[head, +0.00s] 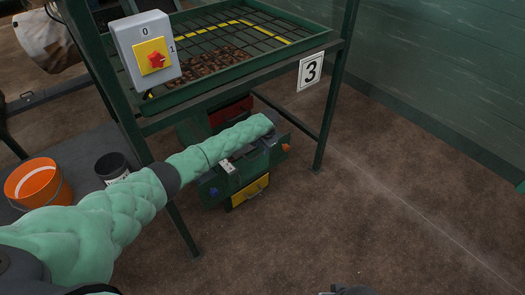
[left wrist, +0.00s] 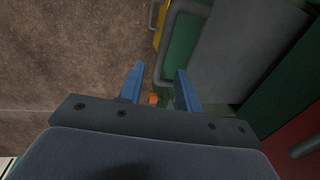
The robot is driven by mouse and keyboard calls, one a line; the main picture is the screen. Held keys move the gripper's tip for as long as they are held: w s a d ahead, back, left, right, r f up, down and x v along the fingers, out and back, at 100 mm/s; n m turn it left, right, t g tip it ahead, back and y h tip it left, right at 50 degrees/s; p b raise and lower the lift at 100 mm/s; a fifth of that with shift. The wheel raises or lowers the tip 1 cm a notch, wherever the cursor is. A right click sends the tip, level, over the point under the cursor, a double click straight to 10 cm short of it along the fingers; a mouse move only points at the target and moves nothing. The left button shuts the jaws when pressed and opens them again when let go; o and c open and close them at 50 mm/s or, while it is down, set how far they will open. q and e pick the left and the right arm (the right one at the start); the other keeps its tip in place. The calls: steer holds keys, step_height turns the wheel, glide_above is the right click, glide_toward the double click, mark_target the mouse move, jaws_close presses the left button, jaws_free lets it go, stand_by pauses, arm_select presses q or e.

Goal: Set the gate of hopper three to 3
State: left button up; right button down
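Hopper three is a green frame with a mesh top and a white "3" plate (head: 310,71). Under it sits a green gate unit (head: 232,178) with a yellow panel (head: 250,190), a blue knob (head: 213,192) and an orange knob (head: 284,147). In the left wrist view the left gripper's blue fingers (left wrist: 160,70) stand apart with nothing held. A small orange part (left wrist: 153,99) shows between them, and a grey bent bar (left wrist: 168,45) lies past the fingertips. No gate scale is readable.
A grey switch box (head: 133,45) with a red knob on yellow, marked 0 and 1, is on the frame's left. An orange bucket (head: 38,183) and a black pot (head: 112,167) stand at left. Brown floor right of the frame is clear. A dark part at the bottom edge is unclear.

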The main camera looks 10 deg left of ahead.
arm_select(q)
steer(key=r, duration=0.4)
steer(key=shift+s+d+r, duration=0.25)
steer(key=shift+d+r, duration=0.1)
